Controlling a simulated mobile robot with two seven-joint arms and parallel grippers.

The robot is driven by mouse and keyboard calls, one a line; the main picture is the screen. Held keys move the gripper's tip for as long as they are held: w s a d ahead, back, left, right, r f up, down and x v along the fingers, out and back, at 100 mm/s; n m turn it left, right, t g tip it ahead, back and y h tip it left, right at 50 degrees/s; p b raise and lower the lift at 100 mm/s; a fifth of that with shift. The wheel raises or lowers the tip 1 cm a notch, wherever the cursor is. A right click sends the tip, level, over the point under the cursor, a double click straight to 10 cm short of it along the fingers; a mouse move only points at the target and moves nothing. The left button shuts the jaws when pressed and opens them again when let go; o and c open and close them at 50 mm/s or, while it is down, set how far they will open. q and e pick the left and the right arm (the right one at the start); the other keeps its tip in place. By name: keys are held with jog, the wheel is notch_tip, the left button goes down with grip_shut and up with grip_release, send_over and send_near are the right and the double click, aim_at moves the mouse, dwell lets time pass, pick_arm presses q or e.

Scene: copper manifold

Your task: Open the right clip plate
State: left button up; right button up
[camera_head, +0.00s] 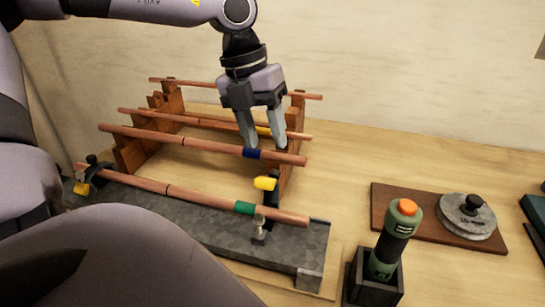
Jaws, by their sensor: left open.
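The right clip plate (272,192) is black with a yellow tab (265,183). It stands up by the near copper pipe (200,197), right of that pipe's green band; I cannot tell how far it is open. A silver post (259,228) is just in front of it. The left clip (95,172), black with a yellow tab, is at the pipe's left end. My left gripper (264,148) points down, open, above and beyond the right clip. Its fingers overlap the blue-banded pipe (210,145); contact is unclear. My right gripper is not in view.
The clips sit on a dark grey base (300,248). Wooden racks (135,152) hold several copper pipes behind. A green tool with an orange cap (390,240) stands in a black holder (372,288). A round grey weight (467,220) sits on a brown board (425,222).

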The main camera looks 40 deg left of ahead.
aim_at(272, 182)
pick_arm(q)
jog(key=x, duration=0.6)
jog(key=shift+d+f, duration=0.15)
jog(key=shift+f, duration=0.1)
grip_shut()
